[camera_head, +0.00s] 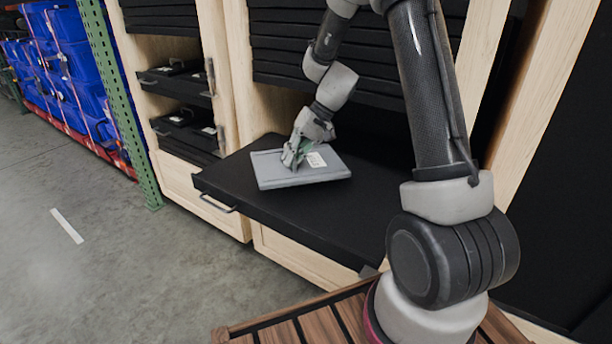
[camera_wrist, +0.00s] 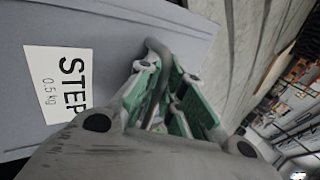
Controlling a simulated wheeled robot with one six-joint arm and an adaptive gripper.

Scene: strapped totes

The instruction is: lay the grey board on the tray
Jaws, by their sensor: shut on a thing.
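The grey board (camera_head: 268,172) is a flat slab with a white label; it lies flat on, or just above, the black pulled-out tray (camera_head: 290,218), and I cannot tell which. In the wrist view the board (camera_wrist: 120,50) fills the left side, and its label reads "STEP 0.5 kg". My gripper (camera_head: 293,160) comes down onto the board from above. In the wrist view the green-padded fingers of my gripper (camera_wrist: 168,95) are shut around a dark grey bar-like handle (camera_wrist: 157,62) on the board. The fingers hide part of the handle.
The tray's metal handle (camera_head: 217,204) faces the aisle. Wooden cabinet uprights (camera_head: 237,70) and stacked black drawers (camera_head: 300,60) stand behind. A green rack post (camera_head: 122,100) and blue totes (camera_head: 65,60) are at the left. A wooden slatted surface (camera_head: 310,325) is in front. Bare concrete floor is at lower left.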

